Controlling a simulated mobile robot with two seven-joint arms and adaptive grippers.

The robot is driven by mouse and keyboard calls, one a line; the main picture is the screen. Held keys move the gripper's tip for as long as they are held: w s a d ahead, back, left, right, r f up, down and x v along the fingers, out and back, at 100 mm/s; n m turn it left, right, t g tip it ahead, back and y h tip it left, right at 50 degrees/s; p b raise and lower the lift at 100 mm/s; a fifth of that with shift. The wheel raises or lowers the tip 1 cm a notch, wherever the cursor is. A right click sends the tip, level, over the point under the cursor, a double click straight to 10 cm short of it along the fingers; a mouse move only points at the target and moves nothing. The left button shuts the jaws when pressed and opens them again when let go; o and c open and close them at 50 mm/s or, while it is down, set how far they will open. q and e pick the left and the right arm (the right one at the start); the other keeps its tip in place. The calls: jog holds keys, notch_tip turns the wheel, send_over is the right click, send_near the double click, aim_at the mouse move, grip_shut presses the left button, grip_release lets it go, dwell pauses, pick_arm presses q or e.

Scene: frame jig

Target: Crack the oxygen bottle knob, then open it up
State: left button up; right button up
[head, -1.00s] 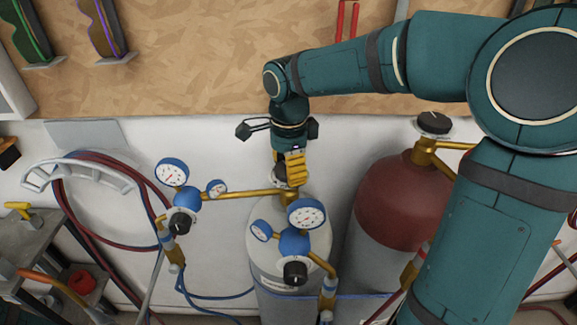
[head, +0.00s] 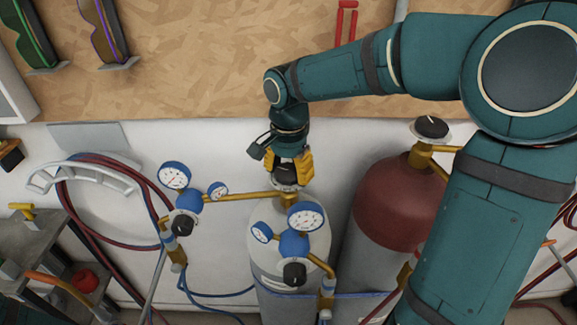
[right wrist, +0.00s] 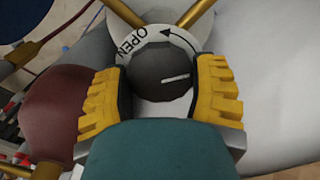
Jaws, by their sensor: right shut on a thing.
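The oxygen bottle (head: 262,240) is the light grey cylinder in the middle of the head view, with a dark knob (head: 285,174) on its top valve. My right gripper (head: 288,167) points down over this knob, with its yellow fingers on either side. In the right wrist view the fingers are shut on the dark round knob (right wrist: 160,72). The knob's white line points right. Behind it, a white ring (right wrist: 135,42) reads OPEN, with a curved arrow. My left gripper is not in view.
A hose rack (head: 85,172) hangs at left.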

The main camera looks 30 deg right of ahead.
jog(key=n+p, duration=0.1)
jog(key=n, duration=0.5)
jog(key=shift+p, duration=0.3)
jog(key=n+p, duration=0.1)
jog(key=n, duration=0.4)
jog(key=shift+n, duration=0.4)
jog(key=n+p, duration=0.2)
jog(key=n, duration=0.4)
jog(key=n+p, duration=0.1)
jog(key=n, duration=0.4)
jog(key=shift+n, duration=0.3)
jog(key=o, duration=1.2)
jog(key=shift+d, duration=0.1)
jog(key=shift+o, duration=0.2)
